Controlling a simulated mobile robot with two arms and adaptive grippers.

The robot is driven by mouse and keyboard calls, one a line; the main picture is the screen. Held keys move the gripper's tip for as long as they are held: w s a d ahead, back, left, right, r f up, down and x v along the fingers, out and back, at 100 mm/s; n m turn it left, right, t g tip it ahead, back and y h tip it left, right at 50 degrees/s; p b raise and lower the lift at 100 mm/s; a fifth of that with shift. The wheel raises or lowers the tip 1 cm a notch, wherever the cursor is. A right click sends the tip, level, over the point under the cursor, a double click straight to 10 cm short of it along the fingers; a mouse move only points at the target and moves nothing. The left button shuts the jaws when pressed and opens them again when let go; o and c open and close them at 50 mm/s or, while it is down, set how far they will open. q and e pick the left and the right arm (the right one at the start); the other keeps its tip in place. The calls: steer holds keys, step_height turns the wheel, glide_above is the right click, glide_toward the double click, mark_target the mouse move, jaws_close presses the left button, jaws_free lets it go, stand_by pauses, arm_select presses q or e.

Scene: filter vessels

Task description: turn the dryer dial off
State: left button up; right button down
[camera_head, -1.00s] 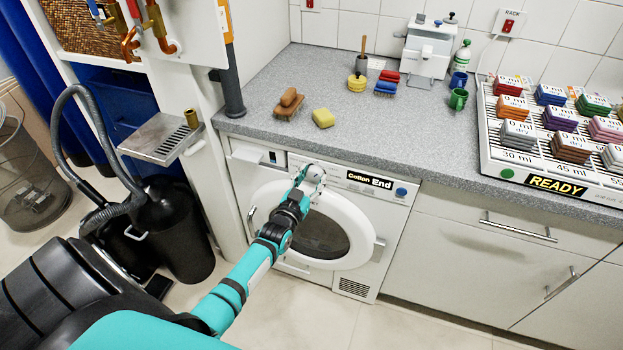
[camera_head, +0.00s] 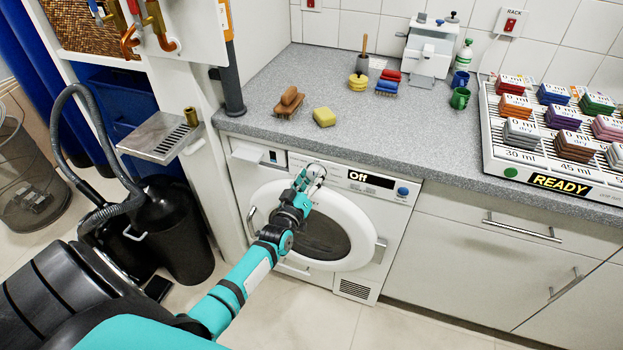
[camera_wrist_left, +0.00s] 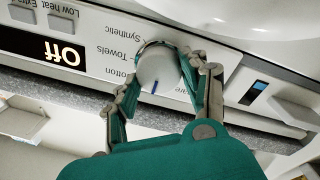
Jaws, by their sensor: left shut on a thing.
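The white dryer (camera_head: 330,225) stands under the grey counter, with its round door shut. Its display (camera_head: 371,182) reads "Off", and it also reads "Off" upside down in the left wrist view (camera_wrist_left: 47,49). My left gripper (camera_head: 314,175) is at the dryer's control panel. My right gripper is not in view.
On the counter (camera_head: 350,125) are a brush (camera_head: 290,100), a yellow sponge (camera_head: 324,117) and a green mug (camera_head: 459,98). A rack with a "READY" sign (camera_head: 560,184) stands at the right. A black bin and hose are at the left.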

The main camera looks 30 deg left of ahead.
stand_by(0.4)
arm_select(q)
steer(key=o, duration=1.2)
steer(key=shift+c, duration=0.2)
steer(key=v, duration=1.2)
